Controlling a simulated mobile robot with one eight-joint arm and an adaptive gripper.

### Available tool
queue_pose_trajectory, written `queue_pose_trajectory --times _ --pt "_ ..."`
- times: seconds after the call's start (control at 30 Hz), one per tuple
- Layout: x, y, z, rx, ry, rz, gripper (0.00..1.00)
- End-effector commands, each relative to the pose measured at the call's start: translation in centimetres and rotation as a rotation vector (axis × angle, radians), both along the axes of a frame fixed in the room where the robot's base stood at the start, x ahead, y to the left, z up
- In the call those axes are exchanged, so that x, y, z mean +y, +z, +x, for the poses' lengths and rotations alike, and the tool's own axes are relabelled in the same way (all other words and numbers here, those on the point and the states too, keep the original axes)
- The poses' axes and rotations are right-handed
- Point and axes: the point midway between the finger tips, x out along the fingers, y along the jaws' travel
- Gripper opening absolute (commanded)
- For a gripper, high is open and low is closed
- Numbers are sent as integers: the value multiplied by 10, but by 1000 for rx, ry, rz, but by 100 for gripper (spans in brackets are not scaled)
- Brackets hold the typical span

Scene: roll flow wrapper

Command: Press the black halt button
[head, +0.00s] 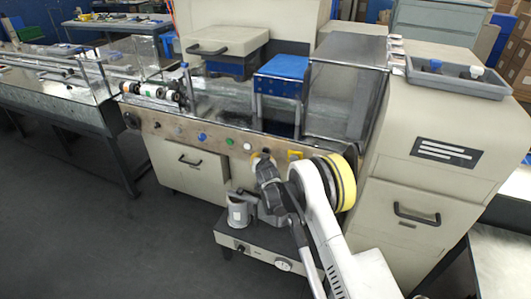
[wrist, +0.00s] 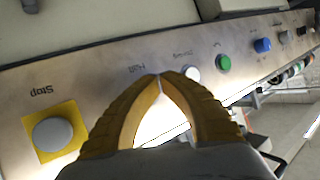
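A small dark knob, seemingly the black halt button (head: 266,151), shows on the machine's front panel in the head view, between the white button and the yellow-backed one. My gripper (head: 261,158) is right in front of it there. In the wrist view my gripper (wrist: 160,76) has its yellow fingertips together, just beside an upside-down label that seems to read "Halt" (wrist: 137,68). The button itself is not seen there, likely hidden behind the fingers. Whether the fingertips touch it I cannot tell. The gripper holds nothing visible.
A grey stop button on a yellow plate (wrist: 52,133) is left of the fingers. A white button (wrist: 190,74), a green button (wrist: 223,63) and a blue button (wrist: 262,45) run to the right. A grey tray (head: 460,80) sits on the cabinet.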

Motion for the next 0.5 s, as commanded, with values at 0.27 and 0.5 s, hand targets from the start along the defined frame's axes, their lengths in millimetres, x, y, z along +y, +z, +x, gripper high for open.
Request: queue_pose_trajectory --times 0.27,0.5 --pt "-3 0 7 0 0 1 0" --pt "-3 0 7 0 0 0 0"
